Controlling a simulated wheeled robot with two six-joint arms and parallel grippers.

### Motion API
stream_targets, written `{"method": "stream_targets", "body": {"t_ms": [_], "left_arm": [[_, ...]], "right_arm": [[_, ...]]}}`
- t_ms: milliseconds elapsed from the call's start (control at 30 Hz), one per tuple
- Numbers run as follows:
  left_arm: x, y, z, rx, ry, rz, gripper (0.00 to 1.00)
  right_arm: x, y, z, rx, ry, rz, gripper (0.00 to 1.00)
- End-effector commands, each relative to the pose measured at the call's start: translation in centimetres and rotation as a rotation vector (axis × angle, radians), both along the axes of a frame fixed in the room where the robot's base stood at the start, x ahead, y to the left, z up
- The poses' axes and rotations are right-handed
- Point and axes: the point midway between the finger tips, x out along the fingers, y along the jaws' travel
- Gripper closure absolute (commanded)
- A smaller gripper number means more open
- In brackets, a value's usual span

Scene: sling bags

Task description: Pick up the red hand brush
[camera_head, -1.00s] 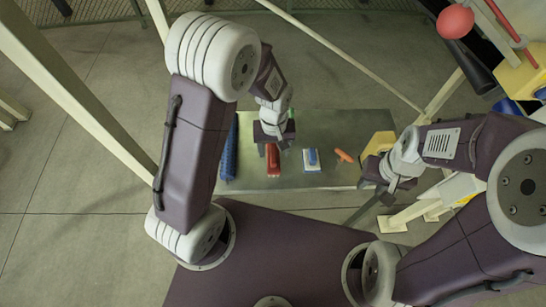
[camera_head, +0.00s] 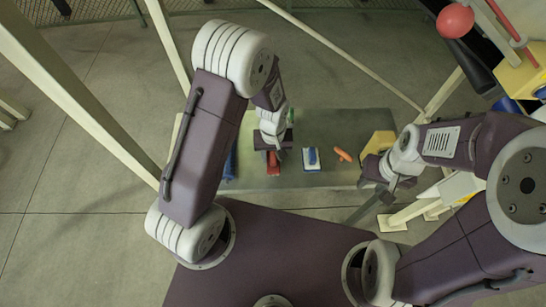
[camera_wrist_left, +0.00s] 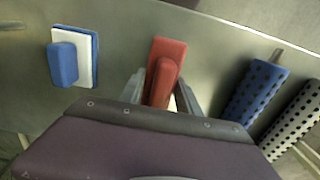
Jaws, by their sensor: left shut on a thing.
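The red hand brush (camera_head: 273,166) lies on the grey table below my left gripper (camera_head: 276,150). In the left wrist view the brush (camera_wrist_left: 168,54) has its raised handle between the two fingers of my left gripper (camera_wrist_left: 161,92). That gripper is shut on the handle. The body of my gripper hides the near end of the brush. I cannot tell whether the brush is clear of the tabletop. My right gripper (camera_head: 385,187) is off the table's right end, away from the brush; its finger gap is too small to read.
A blue-and-white brush (camera_head: 311,159) and an orange item (camera_head: 343,155) lie right of the red brush. A yellow object (camera_head: 378,144) stands at the table's (camera_head: 340,125) right end. A blue dotted roller (camera_head: 231,162) lies left, with a black-spotted pale one (camera_wrist_left: 302,115) beside it.

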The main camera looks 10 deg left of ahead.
Motion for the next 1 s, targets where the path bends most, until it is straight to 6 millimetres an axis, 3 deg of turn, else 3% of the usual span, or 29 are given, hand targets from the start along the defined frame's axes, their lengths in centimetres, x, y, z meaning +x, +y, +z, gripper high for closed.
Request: {"method": "stream_targets", "body": {"t_ms": [267, 467, 1000], "left_arm": [[0.1, 0.0, 0.7, 0.0, -0.002, 0.0, 1.0], [0.2, 0.0, 3.9, -0.002, -0.006, 0.0, 1.0], [7.4, -7.8, 10.4, -0.001, -0.001, -0.001, 1.0]], "right_arm": [[0.0, 0.0, 0.0, 0.0, 0.0, 0.0, 0.64], [0.0, 0.0, 0.1, 0.0, 0.0, 0.0, 0.64], [0.0, 0.0, 0.0, 0.0, 0.0, 0.0, 0.64]]}}
